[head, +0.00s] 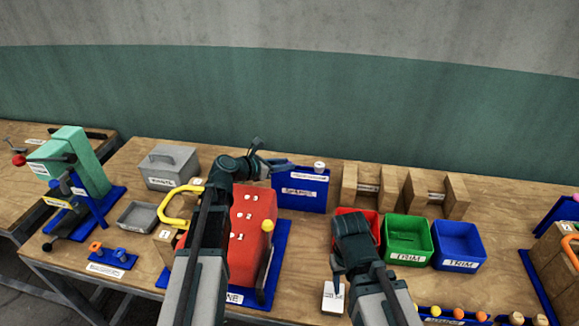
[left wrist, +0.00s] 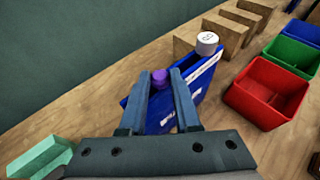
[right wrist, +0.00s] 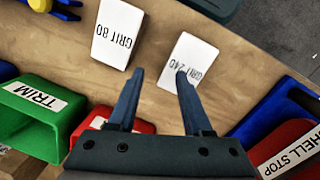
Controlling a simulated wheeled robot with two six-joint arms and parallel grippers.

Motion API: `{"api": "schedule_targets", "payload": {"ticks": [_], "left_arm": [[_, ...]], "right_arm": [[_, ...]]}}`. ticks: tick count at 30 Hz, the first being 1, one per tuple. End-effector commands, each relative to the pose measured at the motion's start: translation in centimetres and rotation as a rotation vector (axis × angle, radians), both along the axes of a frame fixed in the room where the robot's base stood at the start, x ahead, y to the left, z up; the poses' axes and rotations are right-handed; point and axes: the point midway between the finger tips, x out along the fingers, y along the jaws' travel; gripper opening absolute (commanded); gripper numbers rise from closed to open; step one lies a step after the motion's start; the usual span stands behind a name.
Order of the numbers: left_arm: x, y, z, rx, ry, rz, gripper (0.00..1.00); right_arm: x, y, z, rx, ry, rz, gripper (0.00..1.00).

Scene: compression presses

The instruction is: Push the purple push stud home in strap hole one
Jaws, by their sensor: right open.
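A purple stud head (left wrist: 160,78) sits between the fingertips of my left gripper (left wrist: 160,72) in the left wrist view. The fingers are close on both sides of it, and its lower part cannot be made out against the blue behind. In the head view my left gripper (head: 263,150) is beyond the red block (head: 257,215), left of the blue labelled box (head: 302,188). The red block bears marks 1, 2 and 3; mark 1 (head: 239,237) is nearest the front and uncovered. My right gripper (right wrist: 159,72) is open and empty above the table, beside the GRIT 240 card (right wrist: 196,60).
A blue plate (head: 112,257) with orange and blue knobs lies front left. A yellow loop (head: 172,204) stands left of the red block. Green (head: 407,240) and blue (head: 458,245) TRIM bins stand right of my right gripper. A white cap (left wrist: 207,40) tops the blue box.

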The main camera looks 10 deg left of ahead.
Motion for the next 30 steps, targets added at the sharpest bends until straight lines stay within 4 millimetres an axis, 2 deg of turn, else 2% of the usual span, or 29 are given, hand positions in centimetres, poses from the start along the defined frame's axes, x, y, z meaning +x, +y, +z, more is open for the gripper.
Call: {"api": "schedule_targets", "payload": {"ticks": [1, 4, 20, 30], "left_arm": [[0.0, 0.0, 0.0, 0.000, 0.000, 0.000, 0.16], [0.0, 0.0, 0.0, 0.000, 0.000, 0.000, 0.00], [0.0, 0.0, 0.4, 0.000, 0.000, 0.000, 0.00], [0.0, 0.1, 2.6, 0.000, 0.000, -0.002, 0.00]], "right_arm": [[0.0, 0.0, 0.0, 0.000, 0.000, 0.000, 0.50], [0.0, 0.0, 0.0, 0.000, 0.000, 0.000, 0.50], [0.0, 0.0, 0.4, 0.000, 0.000, 0.000, 0.50], [0.0, 0.0, 2.6, 0.000, 0.000, 0.000, 0.50]]}}
